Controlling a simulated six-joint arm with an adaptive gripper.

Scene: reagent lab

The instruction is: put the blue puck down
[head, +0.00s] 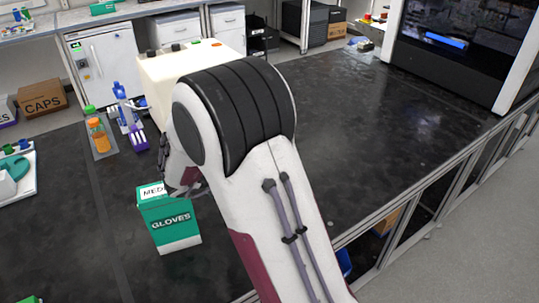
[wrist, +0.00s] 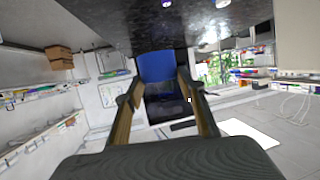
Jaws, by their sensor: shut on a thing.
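The blue puck (wrist: 156,66) shows in the wrist view between the tips of my gripper's fingers. My gripper (wrist: 160,84) is shut on it. The dark bench surface (wrist: 145,25) fills the top of that view, right beside the puck; I cannot tell whether they touch. In the head view my dark gripper (head: 184,172) shows only in part, left of my arm and just above and behind the gloves box. The puck is hidden there.
A green gloves box (head: 172,228) with a white MED label stands close to my gripper. An orange-filled bottle (head: 98,136) and a blue-and-white pipette stand (head: 128,115) are at the left. A large machine (head: 465,45) stands at the back right. The bench's right side is clear.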

